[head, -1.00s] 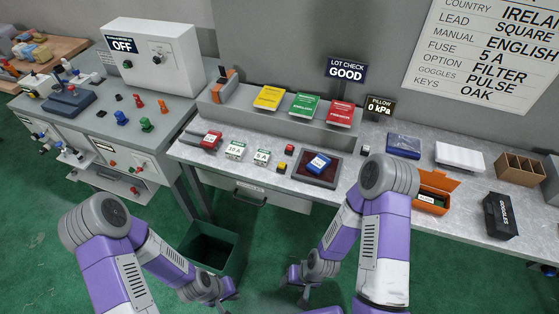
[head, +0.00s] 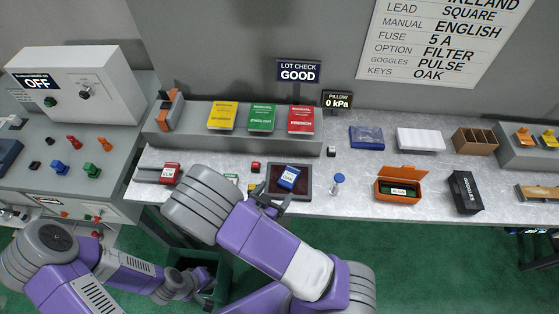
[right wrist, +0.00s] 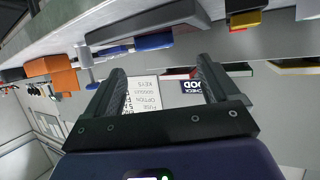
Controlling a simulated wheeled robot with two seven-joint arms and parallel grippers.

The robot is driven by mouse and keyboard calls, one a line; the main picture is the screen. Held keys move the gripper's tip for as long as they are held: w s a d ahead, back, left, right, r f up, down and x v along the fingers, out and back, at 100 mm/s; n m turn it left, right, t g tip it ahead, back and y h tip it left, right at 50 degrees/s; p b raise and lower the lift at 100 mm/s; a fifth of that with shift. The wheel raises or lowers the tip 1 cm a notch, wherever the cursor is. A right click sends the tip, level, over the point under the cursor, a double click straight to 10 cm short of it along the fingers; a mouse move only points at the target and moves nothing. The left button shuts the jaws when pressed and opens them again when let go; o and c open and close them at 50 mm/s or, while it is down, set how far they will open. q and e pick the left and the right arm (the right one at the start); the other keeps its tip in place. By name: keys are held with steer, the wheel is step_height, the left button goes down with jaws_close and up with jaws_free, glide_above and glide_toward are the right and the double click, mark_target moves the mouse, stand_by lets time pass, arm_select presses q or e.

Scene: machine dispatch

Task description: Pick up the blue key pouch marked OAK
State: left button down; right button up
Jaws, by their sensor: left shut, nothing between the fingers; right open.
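A blue pouch with a white label (head: 289,177) lies on a dark, red-brown tray (head: 304,193) on the bench; its label is too small to read. A red labelled pouch (head: 170,172) lies further left on the bench. My right gripper (head: 270,203) is open just in front of the blue pouch, close to the tray's near edge. In the right wrist view my open fingers (right wrist: 163,85) have nothing between them, with the wall sign behind. My left gripper (head: 206,296) is shut and empty, low by the green bin.
Yellow, green and red manuals (head: 262,118) stand on the rear ledge. An open orange case (head: 400,187), a black goggles box (head: 465,192), a white box (head: 420,141) and a blue-topped piece (head: 338,182) are to the right. A grey control box (head: 75,90) stands left.

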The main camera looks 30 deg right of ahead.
mark_target(287, 180)
steer(key=shift+w+d+f, duration=0.15)
steer(key=shift+w, duration=0.25)
steer(key=shift+w+d+f, duration=0.1)
steer(key=shift+w+f, duration=0.05)
steer(key=shift+w, duration=0.25)
steer(key=shift+s+d, duration=0.55)
steer(key=shift+d, duration=0.2)
steer(key=shift+d+f, duration=0.2)
steer(key=shift+d, duration=0.1)
steer(key=x, duration=0.4)
steer(key=shift+w+a+f, duration=0.15)
steer(key=shift+w+f, duration=0.05)
steer(key=shift+w, duration=0.1)
steer(key=shift+c, duration=1.7)
steer(key=c, duration=0.8)
arm_select(q)
steer(key=shift+s, duration=0.25)
arm_select(e)
steer(key=shift+r, duration=0.1)
